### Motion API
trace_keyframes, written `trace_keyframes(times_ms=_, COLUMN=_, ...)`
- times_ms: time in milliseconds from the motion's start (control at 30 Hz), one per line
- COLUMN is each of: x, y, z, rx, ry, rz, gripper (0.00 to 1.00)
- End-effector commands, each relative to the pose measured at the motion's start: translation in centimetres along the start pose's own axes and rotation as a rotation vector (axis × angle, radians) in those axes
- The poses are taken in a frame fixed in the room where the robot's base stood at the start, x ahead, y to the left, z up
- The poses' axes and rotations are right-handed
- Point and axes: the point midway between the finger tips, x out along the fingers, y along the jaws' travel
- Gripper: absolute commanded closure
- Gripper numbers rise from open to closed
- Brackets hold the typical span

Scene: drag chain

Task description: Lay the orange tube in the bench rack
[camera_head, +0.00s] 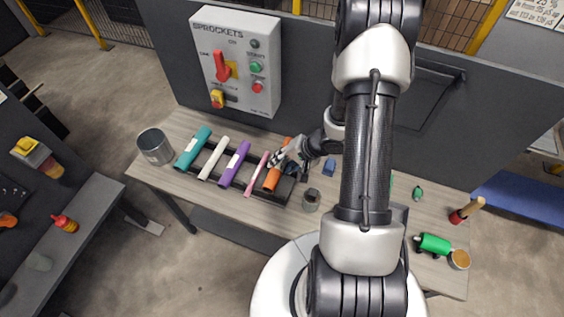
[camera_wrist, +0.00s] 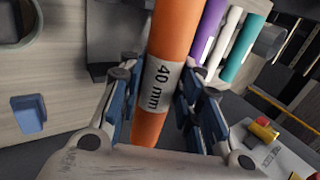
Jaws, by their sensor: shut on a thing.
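The orange tube (camera_head: 271,180) is at the right end of the dark bench rack (camera_head: 288,187), in line with the other tubes. My gripper (camera_head: 284,162) is shut around it. Part of the tube is hidden behind my gripper in the head view. A teal tube (camera_head: 192,148), a white tube (camera_head: 213,158), a purple tube (camera_head: 234,164) and a pink tube (camera_head: 256,174) lie in the rack.
A metal bucket (camera_head: 154,147) stands at the bench's left end. A grey cup (camera_head: 311,200) and a blue block (camera_head: 329,167) are right of the rack. The sprockets panel (camera_head: 236,60) stands behind the bench.

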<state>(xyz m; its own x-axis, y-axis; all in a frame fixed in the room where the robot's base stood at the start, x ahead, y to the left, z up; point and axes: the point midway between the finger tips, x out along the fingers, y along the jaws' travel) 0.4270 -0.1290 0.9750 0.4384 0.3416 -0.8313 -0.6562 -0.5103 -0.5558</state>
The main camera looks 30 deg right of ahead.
Motion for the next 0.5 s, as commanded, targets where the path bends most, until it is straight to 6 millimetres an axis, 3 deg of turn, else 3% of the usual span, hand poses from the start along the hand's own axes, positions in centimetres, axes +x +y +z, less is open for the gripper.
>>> trace_keyframes(times_ms=100, x=-0.3, y=-0.2, z=0.2, rx=0.000, ry=-0.003, rz=0.002, gripper=1.00)
trace_keyframes(times_ms=500, x=2.7, y=1.8, z=0.1, rx=0.000, ry=-0.002, rz=0.002, gripper=1.00)
